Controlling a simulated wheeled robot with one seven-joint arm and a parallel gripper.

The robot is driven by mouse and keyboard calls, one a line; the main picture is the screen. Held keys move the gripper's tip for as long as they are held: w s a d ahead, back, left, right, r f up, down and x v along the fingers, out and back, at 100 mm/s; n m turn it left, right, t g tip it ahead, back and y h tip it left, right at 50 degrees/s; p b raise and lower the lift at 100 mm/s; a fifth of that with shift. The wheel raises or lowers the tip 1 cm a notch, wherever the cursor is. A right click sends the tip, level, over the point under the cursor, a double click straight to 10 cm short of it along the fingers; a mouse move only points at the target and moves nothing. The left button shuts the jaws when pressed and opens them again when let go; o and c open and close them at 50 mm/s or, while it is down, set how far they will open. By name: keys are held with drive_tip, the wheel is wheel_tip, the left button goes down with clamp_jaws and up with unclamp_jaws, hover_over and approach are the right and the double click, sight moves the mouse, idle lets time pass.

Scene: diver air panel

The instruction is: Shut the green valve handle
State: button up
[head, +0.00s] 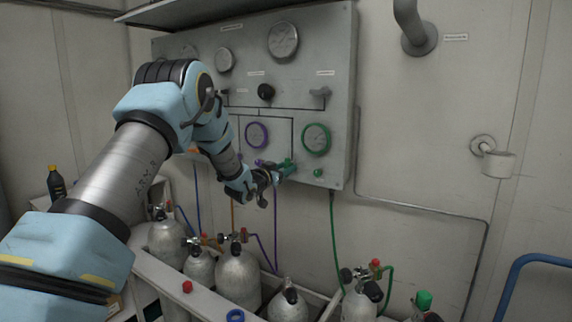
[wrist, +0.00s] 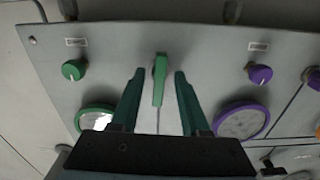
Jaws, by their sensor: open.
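The green valve handle (wrist: 160,82) is a narrow lever on the grey panel. In the wrist view it lies nearly in line with my fingers, its pivot at the top. My gripper (wrist: 159,73) is open, with one dark green finger on each side of the handle and a visible gap on both sides. In the head view my gripper (head: 275,172) is at the panel's lower edge, below and left of the green-rimmed gauge (head: 317,138). The handle is hard to tell from my fingers there.
A green knob (wrist: 74,70) and a purple knob (wrist: 260,74) flank the handle. A purple-rimmed gauge (head: 256,135) is on the panel (head: 340,60). Several grey cylinders (head: 238,278) stand in a rack below. The wall right of the panel is mostly clear.

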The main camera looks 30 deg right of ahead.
drive_tip(key=shift+w+d, duration=0.1)
drive_tip(key=shift+d, duration=0.15)
clamp_jaws()
idle(0.5)
